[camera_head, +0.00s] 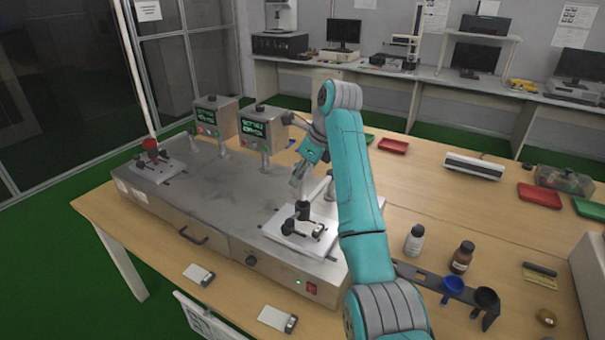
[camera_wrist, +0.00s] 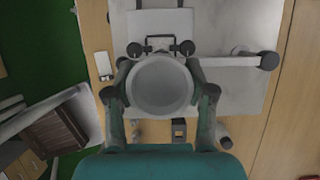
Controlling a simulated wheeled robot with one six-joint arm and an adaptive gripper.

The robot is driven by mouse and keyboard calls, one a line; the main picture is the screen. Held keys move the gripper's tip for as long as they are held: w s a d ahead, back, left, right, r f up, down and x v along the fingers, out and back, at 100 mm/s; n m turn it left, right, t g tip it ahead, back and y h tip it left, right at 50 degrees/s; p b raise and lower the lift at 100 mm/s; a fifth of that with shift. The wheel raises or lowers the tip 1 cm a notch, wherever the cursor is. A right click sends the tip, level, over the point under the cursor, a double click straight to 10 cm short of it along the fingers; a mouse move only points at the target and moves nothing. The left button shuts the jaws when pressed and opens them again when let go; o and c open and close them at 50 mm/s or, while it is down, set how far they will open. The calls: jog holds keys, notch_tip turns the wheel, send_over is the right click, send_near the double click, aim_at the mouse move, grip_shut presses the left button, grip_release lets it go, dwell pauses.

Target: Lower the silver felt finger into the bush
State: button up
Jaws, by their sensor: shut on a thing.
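My gripper (camera_head: 299,172) is shut on the silver felt finger, above the white test plate on the right half of the grey machine. In the wrist view the silver felt finger (camera_wrist: 161,84) shows end-on as a round grey disc between the fingers of my gripper (camera_wrist: 161,92). A black upright cylinder, which looks like the bush (camera_head: 302,210), stands on the white plate (camera_head: 283,238) just below the gripper. The gap between them is hard to judge. In the wrist view the held disc hides what lies straight beneath it.
Black clamp knobs (camera_head: 288,228) sit on the plate near the bush. Two control boxes with green displays, one of them here (camera_head: 262,127), stand behind. A red-topped fixture (camera_head: 150,145) is at the left. Bottles (camera_head: 462,257) and a holder with cups (camera_head: 453,287) stand right of my arm.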

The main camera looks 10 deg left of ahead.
aim_at(303, 202)
jog(key=shift+f, duration=0.15)
jog(key=shift+f, duration=1.85)
jog(key=shift+f, duration=0.15)
jog(key=shift+f, duration=1.6)
jog(key=shift+f, duration=0.2)
jog(key=shift+f, duration=0.15)
jog(key=shift+s+f, duration=0.1)
jog(key=shift+f, duration=0.3)
